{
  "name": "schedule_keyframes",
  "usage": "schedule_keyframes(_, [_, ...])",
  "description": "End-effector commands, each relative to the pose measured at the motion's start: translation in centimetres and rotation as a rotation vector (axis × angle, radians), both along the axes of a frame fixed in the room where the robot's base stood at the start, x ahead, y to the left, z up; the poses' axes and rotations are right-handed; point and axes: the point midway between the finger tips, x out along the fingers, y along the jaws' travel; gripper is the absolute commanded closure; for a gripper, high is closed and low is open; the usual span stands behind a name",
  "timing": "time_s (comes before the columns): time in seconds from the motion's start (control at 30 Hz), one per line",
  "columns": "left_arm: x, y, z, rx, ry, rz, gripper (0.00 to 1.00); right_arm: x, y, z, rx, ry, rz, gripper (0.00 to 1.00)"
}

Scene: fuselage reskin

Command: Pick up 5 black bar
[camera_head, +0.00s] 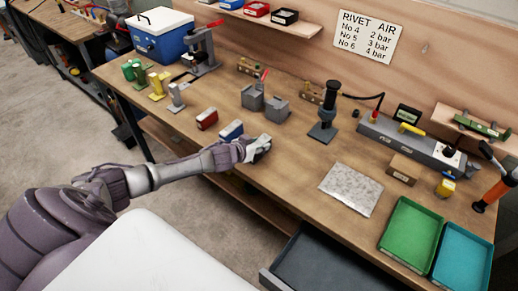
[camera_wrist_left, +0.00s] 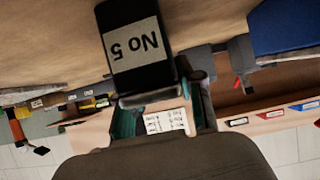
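A black bar (camera_wrist_left: 145,50) with a pale "No 5" label fills the upper middle of the left wrist view, its lettering upside down. My left gripper (camera_wrist_left: 160,98) is shut on its near end. In the head view my left gripper (camera_head: 257,149) is at the front edge of the workbench, just right of a blue block. A whitish patch shows at its tip; the bar itself is hard to make out there. My right gripper is not in view.
On the workbench (camera_head: 300,170) stand a blue block (camera_head: 231,130), a red block (camera_head: 207,119) and a grey fixture (camera_head: 264,100). A metal sheet (camera_head: 350,189), a green tray (camera_head: 411,234) and a teal tray (camera_head: 462,258) lie right. An open drawer (camera_head: 325,265) juts out below.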

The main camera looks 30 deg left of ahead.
Motion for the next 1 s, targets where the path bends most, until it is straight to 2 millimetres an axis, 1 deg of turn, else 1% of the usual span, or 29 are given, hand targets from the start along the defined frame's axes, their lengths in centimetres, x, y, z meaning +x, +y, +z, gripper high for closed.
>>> schedule_keyframes(0.03, [0.0,0.0,0.0,0.000,0.000,0.000,0.78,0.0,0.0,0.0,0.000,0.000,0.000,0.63])
schedule_keyframes(0.17, [0.0,0.0,0.0,0.000,0.000,0.000,1.00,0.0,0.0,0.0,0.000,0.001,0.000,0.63])
schedule_keyframes(0.37, [0.0,0.0,0.0,0.000,0.000,0.000,1.00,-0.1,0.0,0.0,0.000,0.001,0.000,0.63])
schedule_keyframes(0.4, [0.2,0.0,0.5,-0.001,-0.009,-0.001,1.00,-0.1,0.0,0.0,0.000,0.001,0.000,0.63])
schedule_keyframes(0.67, [0.3,0.0,0.7,-0.001,-0.009,-0.001,1.00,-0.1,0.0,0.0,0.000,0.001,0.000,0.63])
schedule_keyframes(0.77, [0.3,0.1,1.4,0.001,-0.011,-0.001,1.00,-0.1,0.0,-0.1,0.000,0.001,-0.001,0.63])
schedule_keyframes(1.0, [0.3,0.0,4.0,0.000,-0.012,-0.002,1.00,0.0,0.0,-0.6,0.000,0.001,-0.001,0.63])
